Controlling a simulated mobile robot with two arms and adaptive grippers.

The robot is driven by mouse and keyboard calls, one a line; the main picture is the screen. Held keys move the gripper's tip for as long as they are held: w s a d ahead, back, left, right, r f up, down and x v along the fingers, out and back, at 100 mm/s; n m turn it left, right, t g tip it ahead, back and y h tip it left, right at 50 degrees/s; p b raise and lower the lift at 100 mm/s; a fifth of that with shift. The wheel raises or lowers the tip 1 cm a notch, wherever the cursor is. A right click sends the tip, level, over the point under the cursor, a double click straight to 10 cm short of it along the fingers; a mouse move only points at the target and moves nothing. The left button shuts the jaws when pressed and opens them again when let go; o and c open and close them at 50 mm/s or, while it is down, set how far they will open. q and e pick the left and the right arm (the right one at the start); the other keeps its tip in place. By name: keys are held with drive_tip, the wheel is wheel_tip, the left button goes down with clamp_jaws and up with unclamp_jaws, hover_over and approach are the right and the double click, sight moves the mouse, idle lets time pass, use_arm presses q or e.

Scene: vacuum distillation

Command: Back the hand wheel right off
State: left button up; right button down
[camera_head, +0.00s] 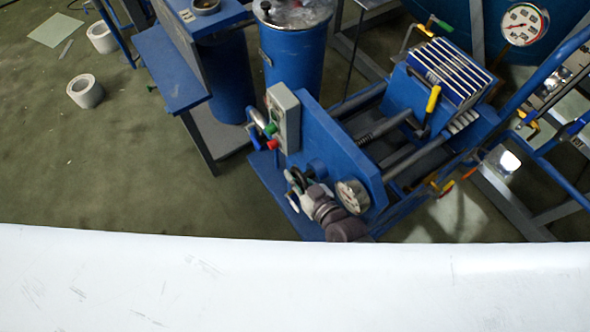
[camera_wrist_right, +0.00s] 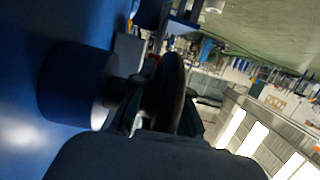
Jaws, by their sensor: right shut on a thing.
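The hand wheel (camera_head: 299,176) is a small dark wheel on the front of the blue end plate (camera_head: 335,150) of a press-like machine, partly hidden by my gripper. My right gripper (camera_head: 297,189) is at the wheel, its wrist coming in from the lower right, and it is shut on it. In the right wrist view the wheel (camera_wrist_right: 173,88) shows as a dark rim, almost edge-on, between the fingers (camera_wrist_right: 155,122). A blue round boss (camera_wrist_right: 72,86) and a dark shaft are beside it. My left gripper is not in view.
Blue cylinder (camera_head: 292,55) and blue stand (camera_head: 172,72) are behind to the left. White rolls (camera_head: 85,91) lie on the open green floor.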

drive_tip(key=c, duration=1.2)
unclamp_jaws()
drive_tip(key=shift+o, duration=0.2)
drive_tip(key=shift+s, duration=0.1)
drive_tip(key=s+d, duration=0.7)
drive_tip(key=s, duration=0.3)
drive_tip(key=shift+s+d+r, duration=0.2)
drive_tip(key=shift+s+d, duration=0.05)
drive_tip(key=shift+d, duration=0.1)
